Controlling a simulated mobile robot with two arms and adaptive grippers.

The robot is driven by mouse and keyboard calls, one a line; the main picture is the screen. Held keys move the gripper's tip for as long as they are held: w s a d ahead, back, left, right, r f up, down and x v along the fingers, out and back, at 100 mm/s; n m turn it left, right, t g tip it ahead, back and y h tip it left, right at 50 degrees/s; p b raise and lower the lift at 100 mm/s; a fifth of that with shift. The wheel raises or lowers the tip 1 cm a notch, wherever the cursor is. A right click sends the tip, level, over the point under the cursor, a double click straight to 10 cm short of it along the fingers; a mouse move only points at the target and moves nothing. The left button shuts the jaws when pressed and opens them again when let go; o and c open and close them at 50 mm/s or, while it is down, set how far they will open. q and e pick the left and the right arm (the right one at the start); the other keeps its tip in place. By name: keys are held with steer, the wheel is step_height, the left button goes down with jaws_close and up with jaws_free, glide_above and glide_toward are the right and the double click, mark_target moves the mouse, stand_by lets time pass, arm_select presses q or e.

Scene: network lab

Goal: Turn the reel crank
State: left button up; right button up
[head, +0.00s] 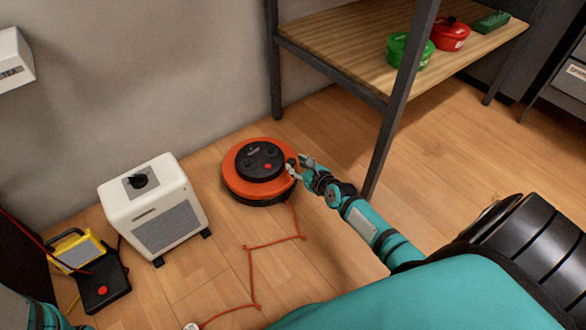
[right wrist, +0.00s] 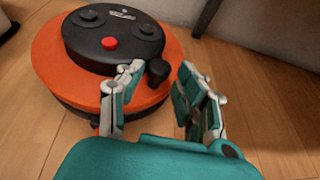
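The reel (head: 254,192) is an orange drum with a black hub (head: 260,160) on top, lying flat on the wooden floor by the wall. It fills the upper left of the right wrist view (right wrist: 48,65). Its crank knob (right wrist: 158,72) is a small black peg at the hub's right edge. My right gripper (head: 298,168) reaches the reel's right side; in the right wrist view (right wrist: 162,78) its fingers are apart, one on each side of the knob, with gaps visible. The knob is mostly hidden in the head view. My left gripper is out of view.
A shelf post (head: 400,100) stands close to my right forearm. An orange cord (head: 249,270) runs from the reel across the floor. A white heater-like box (head: 155,208) stands left, beside a yellow work light (head: 75,252) and black box (head: 104,288).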

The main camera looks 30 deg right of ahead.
mark_target(293, 162)
steer(key=shift+b+x, duration=0.65)
steer(key=shift+x, duration=0.9)
steer(key=shift+c, duration=0.2)
jaws_close()
